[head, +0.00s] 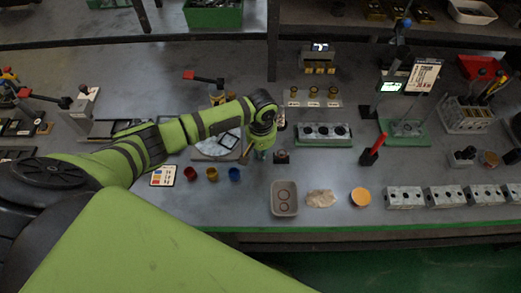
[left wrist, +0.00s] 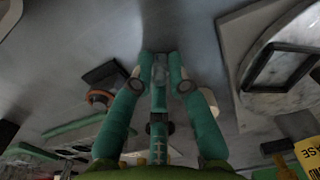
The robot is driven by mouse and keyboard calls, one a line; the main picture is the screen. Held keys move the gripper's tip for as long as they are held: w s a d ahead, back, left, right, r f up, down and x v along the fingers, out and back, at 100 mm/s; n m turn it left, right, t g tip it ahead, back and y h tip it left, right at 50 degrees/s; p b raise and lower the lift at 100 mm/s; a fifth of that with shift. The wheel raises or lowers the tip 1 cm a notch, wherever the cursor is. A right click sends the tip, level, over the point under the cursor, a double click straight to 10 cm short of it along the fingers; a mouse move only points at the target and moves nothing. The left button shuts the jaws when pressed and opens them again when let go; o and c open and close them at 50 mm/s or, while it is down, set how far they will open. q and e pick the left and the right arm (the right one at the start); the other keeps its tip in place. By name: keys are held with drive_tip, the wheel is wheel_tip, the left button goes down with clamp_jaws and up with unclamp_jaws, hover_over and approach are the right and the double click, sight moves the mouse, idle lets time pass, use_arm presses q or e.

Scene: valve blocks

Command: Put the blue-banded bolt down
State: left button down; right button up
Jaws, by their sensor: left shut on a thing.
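My left gripper (head: 260,153) points down at the worktable in the head view, beside a pale round plate with a dark square frame. In the left wrist view its two teal fingers (left wrist: 160,85) are closed together on a small greyish thing (left wrist: 160,68), which I take to be the bolt. Its blue band cannot be made out, and the fingers hide much of it. I cannot tell whether it touches the table. My right gripper is not in view.
Red (head: 190,174), yellow (head: 212,174) and blue (head: 234,174) cups stand in a row near a label card (head: 162,176). A small dark block (head: 282,157) is just right of the gripper. A grey tray (head: 284,185) lies in front, and a valve block (head: 324,141) on a green base stands right.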

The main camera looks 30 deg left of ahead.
use_arm(q)
drive_tip(key=c, duration=1.6)
unclamp_jaws()
drive_tip(key=shift+f, duration=0.1)
drive_tip(key=o, duration=0.4)
